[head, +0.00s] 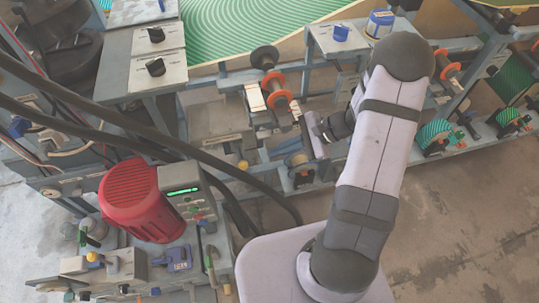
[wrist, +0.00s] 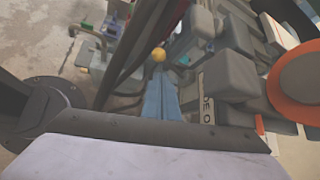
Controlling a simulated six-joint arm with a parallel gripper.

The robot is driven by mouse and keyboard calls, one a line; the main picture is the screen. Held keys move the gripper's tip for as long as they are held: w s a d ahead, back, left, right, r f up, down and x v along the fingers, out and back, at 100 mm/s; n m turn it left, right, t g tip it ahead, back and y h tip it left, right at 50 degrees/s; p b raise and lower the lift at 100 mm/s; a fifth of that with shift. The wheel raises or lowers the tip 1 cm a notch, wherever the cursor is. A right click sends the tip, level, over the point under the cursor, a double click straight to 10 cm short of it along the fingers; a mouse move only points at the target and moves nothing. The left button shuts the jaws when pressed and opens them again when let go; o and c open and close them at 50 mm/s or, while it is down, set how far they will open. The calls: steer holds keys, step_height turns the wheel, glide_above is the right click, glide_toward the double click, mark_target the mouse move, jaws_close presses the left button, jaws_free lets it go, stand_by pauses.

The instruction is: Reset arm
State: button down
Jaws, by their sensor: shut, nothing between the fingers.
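My arm rises from its pale base at the bottom centre of the head view. It bends at a dark elbow at the top right and comes back down toward the middle. My gripper (head: 314,135) shows small at the end of the dark wrist, beside orange-ringed rollers of the press frame. It is shut and holds nothing. Its fingertips are too small to make out clearly. In the wrist view, a pale lilac part with a dark bolted edge fills the bottom, and the fingertips are not clearly seen.
A red motor (head: 140,201) and control box (head: 187,195) stand at lower left. Black cables (head: 150,142) cross the left side. Orange-ringed rollers (head: 276,91) are near the gripper; an orange disc (wrist: 297,84) is close at right in the wrist view. The floor (head: 470,215) at right is clear.

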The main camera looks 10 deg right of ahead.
steer(key=s+r+n+g+h+p, duration=0.2)
steer(key=s+r+n+h+p, duration=0.2)
steer(key=s+r+n+h, duration=0.5)
steer(key=shift+s+r+n+g+h+p, duration=0.35)
steer(key=shift+s+r+n, duration=1.8)
steer(key=shift+n, duration=1.55)
steer(key=shift+s+f, duration=0.15)
steer(key=shift+f, duration=0.1)
